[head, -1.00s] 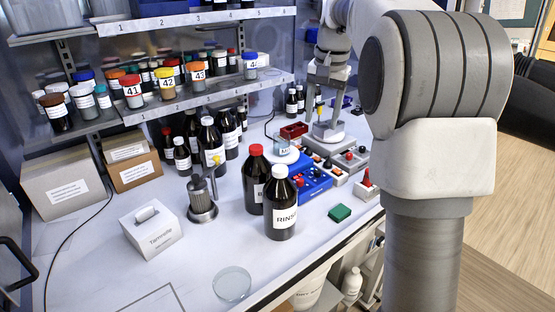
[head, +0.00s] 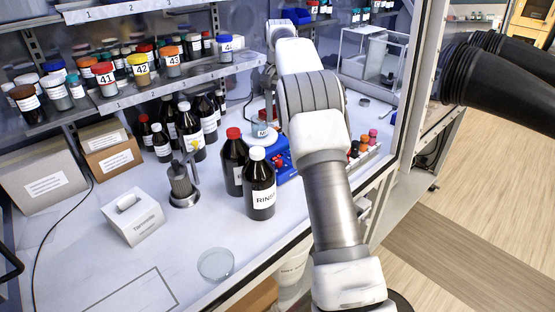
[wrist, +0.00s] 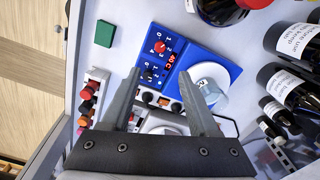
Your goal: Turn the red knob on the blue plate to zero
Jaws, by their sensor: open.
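The blue plate (wrist: 207,50) is a hotplate with a white round top (wrist: 212,75) and a clear beaker on it, upper centre in the wrist view. The red knob (wrist: 160,47) sits on its panel, ringed by printed numbers; its exact setting is too small to read. A black knob (wrist: 148,76) and a red 40 C display are beside it. My gripper (wrist: 160,72) is open and empty, its fingers appearing either side of the panel, not closed on the red knob. In the head view, the blue plate (head: 289,174) is partly behind my arm, which hides the gripper.
Dark bottles with a red cap (head: 234,160) and a white cap (head: 260,185) stand close left of the plate. A green block (wrist: 105,33) and a rack of coloured caps (wrist: 92,95) lie nearby. Black gloves (head: 500,75) jut out at the right.

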